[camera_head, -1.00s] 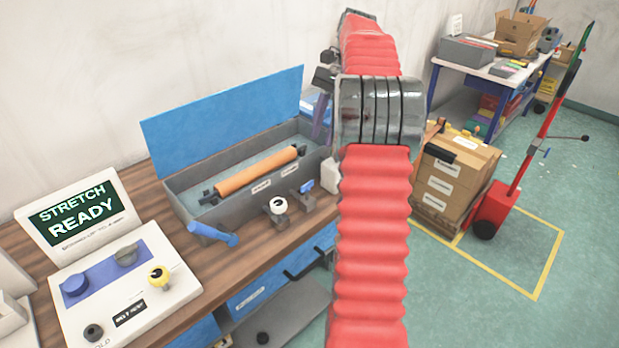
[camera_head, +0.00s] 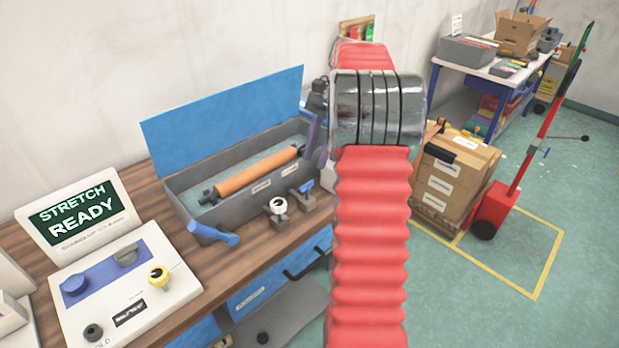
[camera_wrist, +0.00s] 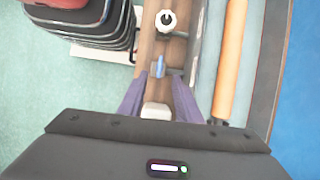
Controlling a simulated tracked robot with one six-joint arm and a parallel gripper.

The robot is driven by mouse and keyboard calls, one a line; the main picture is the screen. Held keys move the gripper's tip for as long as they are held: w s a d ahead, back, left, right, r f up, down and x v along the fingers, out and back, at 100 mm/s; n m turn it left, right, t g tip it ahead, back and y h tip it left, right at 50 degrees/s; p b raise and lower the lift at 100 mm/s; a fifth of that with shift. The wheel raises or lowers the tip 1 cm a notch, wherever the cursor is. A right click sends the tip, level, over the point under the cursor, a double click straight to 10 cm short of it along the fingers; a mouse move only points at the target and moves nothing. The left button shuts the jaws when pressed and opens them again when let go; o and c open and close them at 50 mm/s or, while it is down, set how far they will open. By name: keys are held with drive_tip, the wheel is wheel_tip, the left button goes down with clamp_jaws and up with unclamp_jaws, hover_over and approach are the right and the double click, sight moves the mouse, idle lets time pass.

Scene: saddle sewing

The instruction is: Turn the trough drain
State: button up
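The trough (camera_head: 190,190) is a long grey box with a raised blue lid, holding an orange roller. On its front side are a small fitting with a blue handle (camera_head: 306,187), a white-and-black knob (camera_head: 278,206) and a blue lever (camera_head: 214,234). Their labels are too small to read, so I cannot tell which is the drain. My gripper (camera_wrist: 160,78) has two purple fingers spread apart with nothing held. In the wrist view the small blue handle (camera_wrist: 160,65) lies just beyond the fingertips, between their lines.
A white block (camera_wrist: 156,110) shows between the fingers on the wooden bench (camera_head: 255,262). A control panel (camera_head: 125,285) with a "STRETCH READY" screen stands at left. Stacked boxes (camera_head: 455,185) and a red hand truck (camera_head: 492,212) stand on the floor at right.

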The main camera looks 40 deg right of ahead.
sight(309, 182)
drive_tip(key=x, duration=0.7)
drive_tip(key=shift+a+f, duration=0.1)
drive_tip(key=shift+f, duration=0.15)
drive_tip(key=shift+c, duration=0.3)
clamp_jaws()
